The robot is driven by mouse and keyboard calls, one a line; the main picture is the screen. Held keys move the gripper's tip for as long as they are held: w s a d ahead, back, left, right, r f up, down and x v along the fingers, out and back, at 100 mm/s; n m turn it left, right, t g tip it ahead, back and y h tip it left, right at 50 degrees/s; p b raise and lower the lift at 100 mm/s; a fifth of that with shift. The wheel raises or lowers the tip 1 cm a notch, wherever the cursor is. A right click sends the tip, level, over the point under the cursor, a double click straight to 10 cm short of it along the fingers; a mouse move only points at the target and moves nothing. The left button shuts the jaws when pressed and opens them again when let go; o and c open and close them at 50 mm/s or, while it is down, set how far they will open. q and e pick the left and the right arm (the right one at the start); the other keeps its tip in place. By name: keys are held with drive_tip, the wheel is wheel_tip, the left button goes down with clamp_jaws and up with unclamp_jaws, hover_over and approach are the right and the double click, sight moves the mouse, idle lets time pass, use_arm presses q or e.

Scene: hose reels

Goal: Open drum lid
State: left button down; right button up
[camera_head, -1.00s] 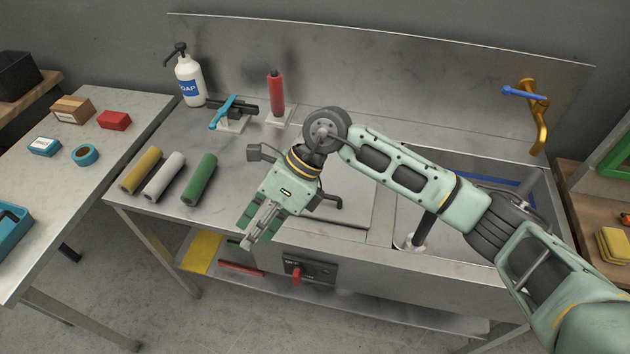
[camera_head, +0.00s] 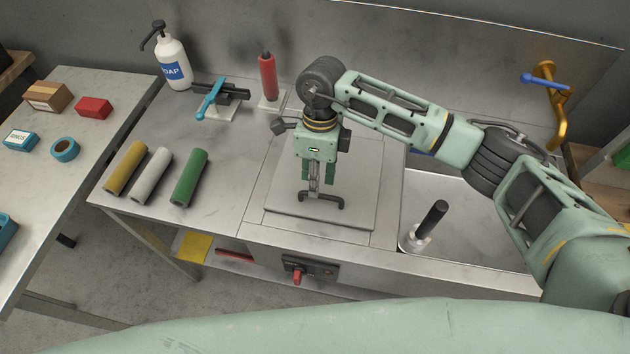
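The lid (camera_head: 356,212) is a flat grey square plate set in the worktop, and it lies flat. My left gripper is not in view.
Green (camera_head: 189,178), white (camera_head: 151,175) and yellow (camera_head: 124,168) rolls lie at left. A soap bottle (camera_head: 173,62), a blue-handled clamp (camera_head: 210,97) and a red cylinder (camera_head: 268,76) stand behind. A red switch (camera_head: 297,276) is on the front.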

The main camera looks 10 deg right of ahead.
wheel_tip(320, 180, down, 2)
drive_tip(key=shift+f, duration=0.15)
drive_tip(key=shift+s+a+f+p, duration=0.1)
drive_tip(key=shift+f+p, duration=0.2)
drive_tip(key=shift+f, duration=0.15)
clamp_jaws()
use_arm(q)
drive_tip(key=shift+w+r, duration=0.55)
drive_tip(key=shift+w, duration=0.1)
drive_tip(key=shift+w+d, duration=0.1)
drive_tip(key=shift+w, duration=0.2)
